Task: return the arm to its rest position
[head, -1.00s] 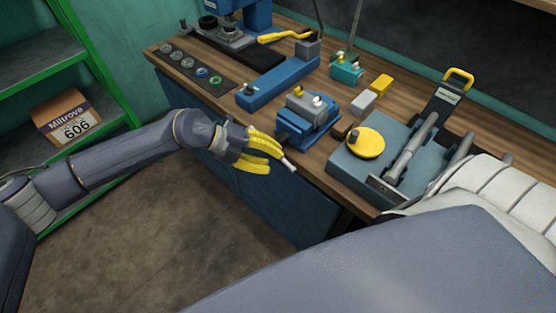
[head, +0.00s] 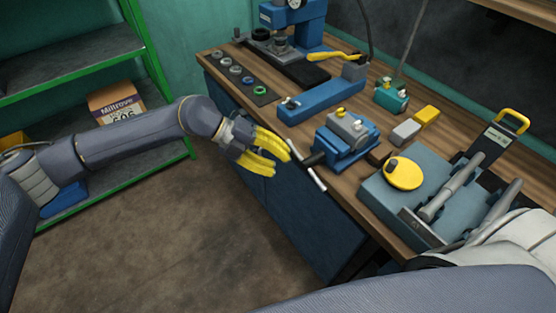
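My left arm comes in from the left across the brown floor. Its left gripper (head: 281,162), with yellow fingers, hangs just off the front edge of the workbench (head: 350,206). The fingers are spread a little apart and nothing shows between them. A blue vise (head: 346,138) on the bench stands to the right of the fingertips. A thin rod with a pale end (head: 316,179) sticks out over the bench edge, just past the fingertips and apart from them. My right gripper is out of view; only links of my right arm show at the lower right.
A green shelf frame (head: 160,75) with a Miltrove carton (head: 116,101) stands behind my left arm. The bench holds a press (head: 290,25), a blue bar fixture (head: 320,100) and a grey-blue block with a yellow knob (head: 403,173). The floor (head: 170,230) in front is clear.

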